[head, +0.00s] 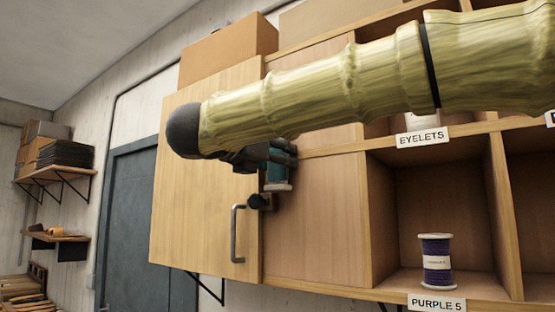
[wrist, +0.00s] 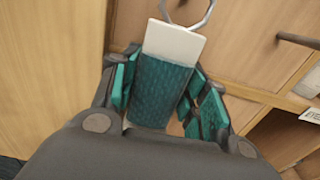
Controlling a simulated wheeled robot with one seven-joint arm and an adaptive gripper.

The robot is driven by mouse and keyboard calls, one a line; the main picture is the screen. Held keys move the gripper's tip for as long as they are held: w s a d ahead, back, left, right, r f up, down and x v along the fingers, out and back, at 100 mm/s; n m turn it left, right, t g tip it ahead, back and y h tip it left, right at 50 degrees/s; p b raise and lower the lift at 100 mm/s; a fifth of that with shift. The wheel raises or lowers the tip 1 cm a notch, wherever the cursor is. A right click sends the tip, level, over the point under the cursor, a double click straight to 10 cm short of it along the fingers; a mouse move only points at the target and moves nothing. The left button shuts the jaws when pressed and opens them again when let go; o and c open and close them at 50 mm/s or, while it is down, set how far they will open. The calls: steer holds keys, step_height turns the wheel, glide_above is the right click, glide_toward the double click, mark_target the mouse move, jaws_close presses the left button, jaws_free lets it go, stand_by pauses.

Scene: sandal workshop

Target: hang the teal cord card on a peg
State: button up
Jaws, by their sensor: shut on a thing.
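My gripper (head: 270,156) is shut on the teal cord card (wrist: 161,92), in front of the wooden cabinet. In the wrist view the card stands between the teal-padded fingers, with its pale end and a grey metal ring (wrist: 188,24) beyond them. In the head view only a small teal and white part of the card (head: 277,176) shows below the fingers; my arm hides much of this area. A dark knob-like fitting (head: 258,201) is just below the card; I cannot tell whether they touch.
A cabinet door (head: 205,190) with a grey handle (head: 236,235) is at left of centre. Boxes (head: 228,50) sit on top. Wall shelves (head: 58,175) stand far left.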

stand_by(0.4)
steer(key=o, duration=1.1)
